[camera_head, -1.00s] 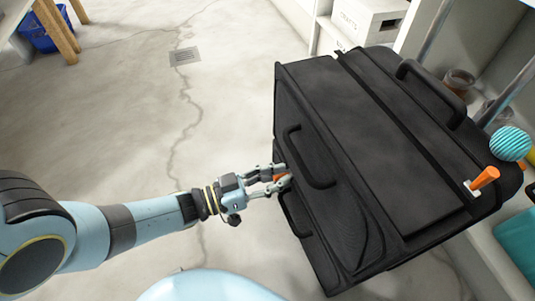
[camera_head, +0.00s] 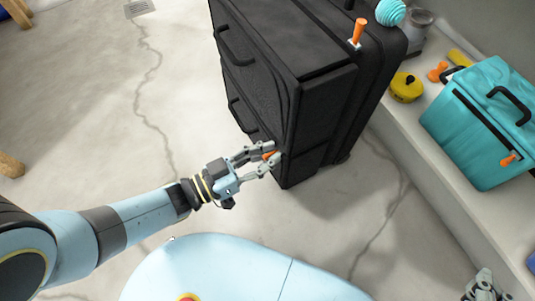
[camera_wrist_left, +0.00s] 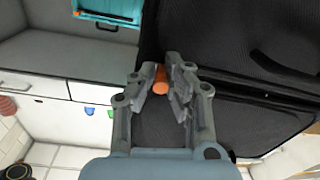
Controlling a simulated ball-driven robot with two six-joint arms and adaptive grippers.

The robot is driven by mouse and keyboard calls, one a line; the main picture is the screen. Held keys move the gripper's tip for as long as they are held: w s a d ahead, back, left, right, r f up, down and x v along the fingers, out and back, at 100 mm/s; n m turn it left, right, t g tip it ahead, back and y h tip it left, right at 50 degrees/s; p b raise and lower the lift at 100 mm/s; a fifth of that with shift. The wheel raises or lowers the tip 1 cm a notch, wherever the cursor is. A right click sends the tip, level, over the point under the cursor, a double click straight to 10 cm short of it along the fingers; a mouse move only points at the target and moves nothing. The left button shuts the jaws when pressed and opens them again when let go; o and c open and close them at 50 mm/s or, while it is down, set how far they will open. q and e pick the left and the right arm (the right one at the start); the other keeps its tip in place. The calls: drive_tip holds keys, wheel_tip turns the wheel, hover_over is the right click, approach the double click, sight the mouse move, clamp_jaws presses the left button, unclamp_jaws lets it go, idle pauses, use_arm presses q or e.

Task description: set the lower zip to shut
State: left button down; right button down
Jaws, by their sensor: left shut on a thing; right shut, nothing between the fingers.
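The black suitcase (camera_head: 285,60) stands upright on the floor, with two dark handles on its left face. My left gripper (camera_head: 266,157) is at the low near corner of that face, shut on the orange lower zip pull (camera_head: 270,155). In the left wrist view the orange pull (camera_wrist_left: 160,79) shows between the fingertips, against the black fabric. Another orange pull (camera_head: 358,33) stands up on the top of the suitcase. My right gripper (camera_head: 484,286) is shut and empty at the bottom right, partly cut off. The lower zip's track is too dark to make out.
A pale shelf ledge (camera_head: 425,150) runs along the right, with a teal bag (camera_head: 480,125), a yellow pot (camera_head: 406,87) and a jar (camera_head: 414,30). A teal striped ball (camera_head: 390,12) is by the suitcase top.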

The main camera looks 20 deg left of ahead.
use_arm(q)
drive_tip(key=shift+s+d+f, duration=0.2)
drive_tip(key=shift+s, duration=0.15)
drive_tip(key=c, duration=1.4)
unclamp_jaws()
drive_tip(key=shift+a, duration=0.15)
drive_tip(key=v, duration=1.1)
drive_tip(key=shift+s+a+r, duration=0.2)
drive_tip(key=shift+r, duration=0.05)
